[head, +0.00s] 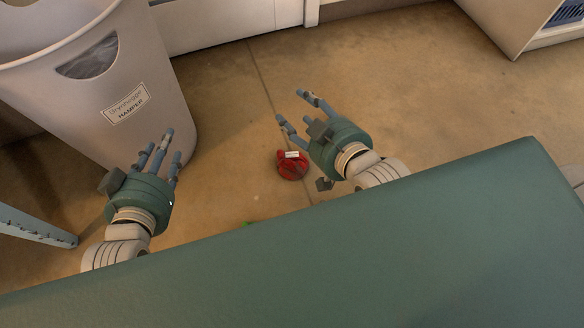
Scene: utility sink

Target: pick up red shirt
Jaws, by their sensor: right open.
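A small red bundle (292,166) with a white patch on top lies on the floor near the middle of the head view. It looks like folded cloth and is the only red thing in view, but it is too small to tell for sure that it is a shirt. My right gripper (293,107) is open and empty, above and just right of the red bundle in the picture, not visibly touching it. My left gripper (163,149) is in front of the hamper with its fingers extended and nothing seen in them. Whether it is open or shut is unclear.
A grey hamper (153,62) with a label stands at the upper left. A white cabinet (215,22) is at the back and a white unit (530,25) at the upper right. The floor (420,85) at right is clear.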

